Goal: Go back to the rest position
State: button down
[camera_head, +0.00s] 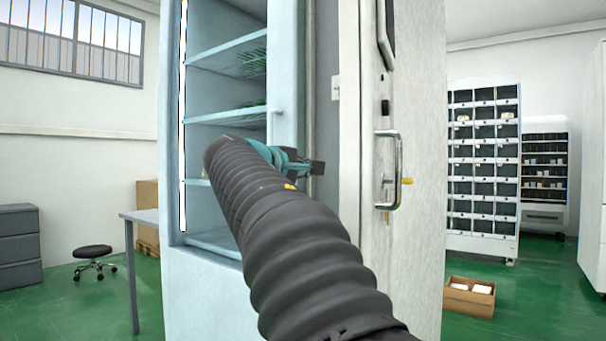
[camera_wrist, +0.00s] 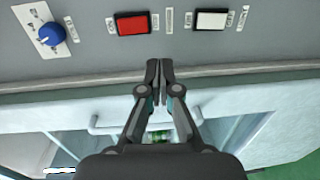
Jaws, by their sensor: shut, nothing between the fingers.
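My gripper (camera_wrist: 160,72) is shut and empty in the wrist view. Its fingertips point at a grey panel (camera_wrist: 198,60) that carries a red switch (camera_wrist: 132,24), a white switch (camera_wrist: 211,20) and a blue knob (camera_wrist: 51,34). I cannot tell whether the fingertips touch the panel. In the head view my arm reaches forward from the bottom, and its end is in front of a tall vending cabinet (camera_head: 200,295).
The cabinet's shelves (camera_head: 225,115) show on the left, and an open door (camera_head: 430,150) with a metal handle (camera_head: 398,170) stands close to the right of my arm. A grey table (camera_head: 143,216) and a stool (camera_head: 93,252) are left. A cardboard box (camera_head: 470,308) lies on the floor right.

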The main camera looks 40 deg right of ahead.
notch_tip(320, 180, down, 12)
jog(key=w+a+y, duration=0.2)
jog(key=w+y, duration=0.1)
jog(key=y, duration=0.1)
jog(key=s+a+f+m+y+p, duration=0.2)
jog(key=s+a+f+y, duration=0.3)
jog(key=a+f, duration=0.5)
jog(key=s+a+f+y+p, duration=0.2)
jog(key=s+a+f, duration=0.2)
jog(key=s, duration=0.3)
jog(key=s+a+f+m+y+p, duration=0.1)
jog(key=s+a+f+y+p, duration=0.1)
jog(key=s+a, duration=0.4)
jog(key=s+a+f+y+p, duration=0.3)
jog(key=s+a+f, duration=0.2)
jog(key=s, duration=0.4)
jog(key=shift+a+f+m+p, duration=0.25)
jog(key=shift+f+m+p, duration=0.1)
jog(key=shift+f+m, duration=0.1)
